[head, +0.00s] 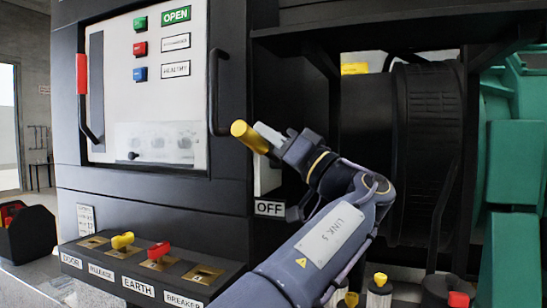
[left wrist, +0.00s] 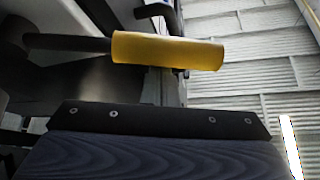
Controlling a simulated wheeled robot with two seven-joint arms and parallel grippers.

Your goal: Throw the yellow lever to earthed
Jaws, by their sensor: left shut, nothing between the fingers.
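The yellow lever (head: 250,137) has a thick yellow grip on the dark cabinet, above a white plate marked OFF (head: 269,208). Its grip also shows in the left wrist view (left wrist: 165,50), lying across the picture on a dark rod. My left gripper (head: 267,132) is shut and empty, with its fingers right at the grip. In the left wrist view the fingers (left wrist: 165,85) point at the grip's underside and the grip hides their tips. I cannot tell whether they touch it. My right gripper is not in view.
A panel with an OPEN sign (head: 176,15) and a red-gripped handle (head: 81,74) is at the left. A black handle (head: 214,95) is close by the lever. Below is a console (head: 140,272) with a yellow key (head: 122,240) and red key (head: 158,250). Green machinery (head: 515,160) stands right.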

